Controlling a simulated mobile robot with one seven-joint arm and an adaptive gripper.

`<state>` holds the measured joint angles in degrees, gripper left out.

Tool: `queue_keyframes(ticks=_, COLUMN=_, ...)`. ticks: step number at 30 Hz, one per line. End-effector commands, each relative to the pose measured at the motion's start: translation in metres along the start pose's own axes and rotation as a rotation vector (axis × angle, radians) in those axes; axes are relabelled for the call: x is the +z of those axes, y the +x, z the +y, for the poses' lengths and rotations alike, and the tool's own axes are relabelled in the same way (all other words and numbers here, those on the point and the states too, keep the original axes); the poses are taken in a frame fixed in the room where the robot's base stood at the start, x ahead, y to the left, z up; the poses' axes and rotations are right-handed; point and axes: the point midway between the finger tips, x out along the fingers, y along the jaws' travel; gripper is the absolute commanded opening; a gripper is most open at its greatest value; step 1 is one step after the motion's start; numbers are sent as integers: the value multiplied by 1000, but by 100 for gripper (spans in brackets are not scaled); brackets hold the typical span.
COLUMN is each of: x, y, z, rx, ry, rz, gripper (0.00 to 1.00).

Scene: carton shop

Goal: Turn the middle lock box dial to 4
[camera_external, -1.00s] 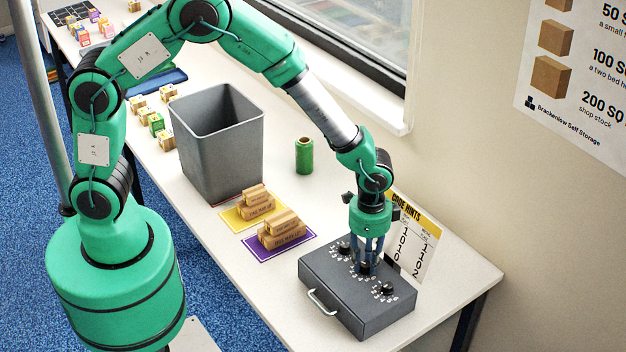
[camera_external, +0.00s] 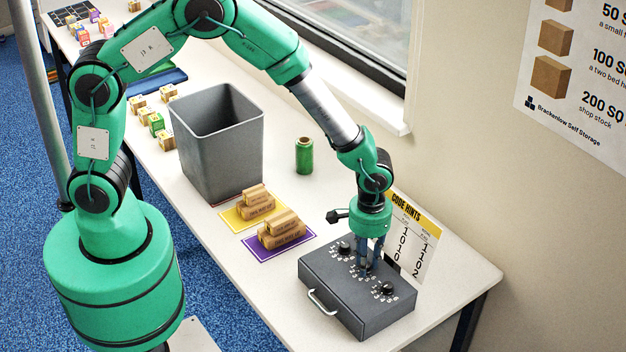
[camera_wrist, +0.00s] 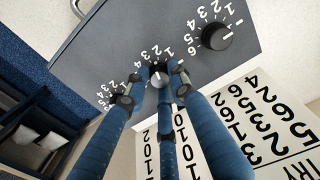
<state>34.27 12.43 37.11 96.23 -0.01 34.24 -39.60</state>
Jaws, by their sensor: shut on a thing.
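The dark grey lock box (camera_external: 325,270) lies on the table with a row of dials on its top. The middle dial (camera_wrist: 158,73) is black with a white pointer mark and is ringed by white numbers; fingers partly hide it, and I cannot read its setting. My gripper (camera_external: 368,266) points down from above, its blue fingers shut around this dial. The fingers also show in the wrist view (camera_wrist: 157,85). One outer dial (camera_external: 387,288) is at the near right, and shows clear of the fingers in the wrist view (camera_wrist: 216,36). Another dial (camera_external: 344,247) is at the far left.
A code hints card (camera_external: 418,240) stands close behind the box. Stamps sit on a purple card (camera_external: 262,252) and a yellow card (camera_external: 232,219). A grey bin (camera_external: 220,150) and green spool (camera_external: 304,156) stand farther back. Table is free right of the box.

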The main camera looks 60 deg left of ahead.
Motion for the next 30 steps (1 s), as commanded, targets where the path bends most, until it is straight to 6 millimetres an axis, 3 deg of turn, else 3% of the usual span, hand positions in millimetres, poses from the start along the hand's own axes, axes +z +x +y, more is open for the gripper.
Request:
queue_keyframes(ticks=18, x=-1, y=-1, z=0, rx=2, ry=-574, rz=1, gripper=0)
queue_keyframes(ticks=30, x=-1, y=-1, z=0, rx=2, ry=-794, rz=1, gripper=0)
